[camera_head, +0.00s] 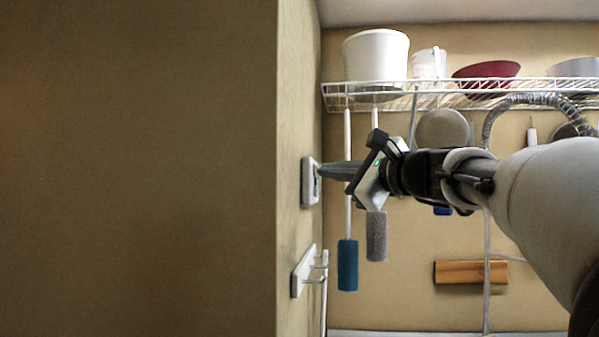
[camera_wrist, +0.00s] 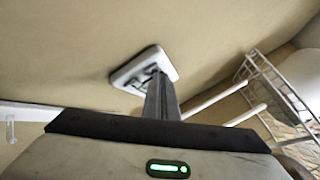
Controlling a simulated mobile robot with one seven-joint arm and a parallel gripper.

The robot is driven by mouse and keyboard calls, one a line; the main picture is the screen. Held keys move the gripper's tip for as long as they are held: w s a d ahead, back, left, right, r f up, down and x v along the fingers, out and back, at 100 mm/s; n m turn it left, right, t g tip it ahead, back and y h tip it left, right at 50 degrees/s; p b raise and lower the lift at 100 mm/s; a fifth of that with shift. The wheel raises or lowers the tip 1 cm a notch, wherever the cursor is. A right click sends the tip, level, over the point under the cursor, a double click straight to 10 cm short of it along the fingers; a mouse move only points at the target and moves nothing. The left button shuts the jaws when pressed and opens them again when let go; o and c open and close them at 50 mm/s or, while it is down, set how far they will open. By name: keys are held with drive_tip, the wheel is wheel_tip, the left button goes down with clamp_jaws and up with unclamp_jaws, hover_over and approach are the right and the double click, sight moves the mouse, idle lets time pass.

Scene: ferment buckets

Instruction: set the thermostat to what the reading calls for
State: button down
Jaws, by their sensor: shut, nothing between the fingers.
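The thermostat looks to be the small pale plate (camera_head: 309,182) on the wall at the left. In the wrist view it is a whitish rounded panel (camera_wrist: 130,72) with dark parts at its middle. My gripper (camera_head: 322,171) is shut and empty, with its fingertips at the face of the plate. In the wrist view the fingers (camera_wrist: 158,80) overlap the plate's lower right part and hide some of it. I cannot tell whether they touch it. No reading or setting can be made out.
A white rack with hooks (camera_head: 303,272) is on the wall below the plate. A wire shelf (camera_head: 450,97) holds a white bucket (camera_head: 376,55) and a red bowl (camera_head: 486,70). A blue brush (camera_head: 348,265) and a grey brush (camera_head: 376,237) hang behind my gripper.

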drive_tip(key=shift+d, duration=0.1)
drive_tip(key=shift+s+d, duration=0.15)
drive_tip(key=shift+d, duration=0.5)
drive_tip(key=d, duration=0.2)
drive_tip(key=s+d, duration=0.1)
drive_tip(key=d, duration=0.2)
drive_tip(key=shift+f, duration=0.1)
idle(2.4)
